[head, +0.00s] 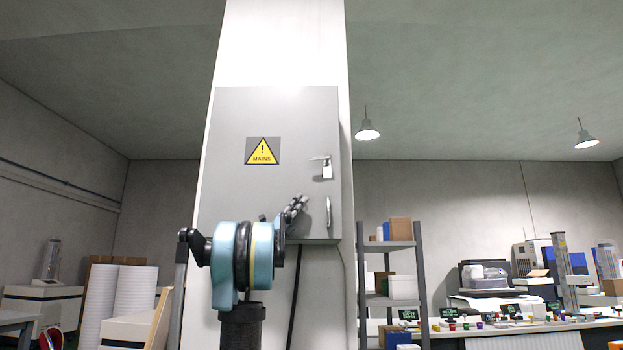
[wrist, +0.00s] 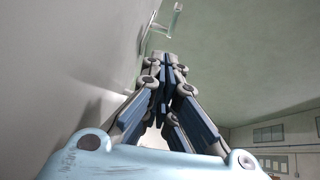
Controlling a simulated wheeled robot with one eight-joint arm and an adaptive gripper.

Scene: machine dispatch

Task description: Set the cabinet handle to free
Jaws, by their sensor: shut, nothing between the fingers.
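The grey cabinet (head: 230,200) hangs on a white column, its door shut. A vertical bar handle (head: 329,212) is at the lower right of the door. Above it is a small metal latch or lever (head: 321,159) with a padlock-like piece (head: 327,172) below it. My gripper (head: 301,201) is shut and empty, left of the bar handle in the head view. In the wrist view my closed fingertips (wrist: 168,60) point along the door face (wrist: 60,70). A metal fitting (wrist: 177,20) shows beyond them, apart from them; I cannot tell which one it is.
A yellow MAINS warning sign (head: 263,151) is on the door. A dark cable (head: 294,300) runs below the cabinet. A shelf rack (head: 421,285) with boxes and a cluttered bench (head: 590,323) stand to the right. The space right of the door looks clear.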

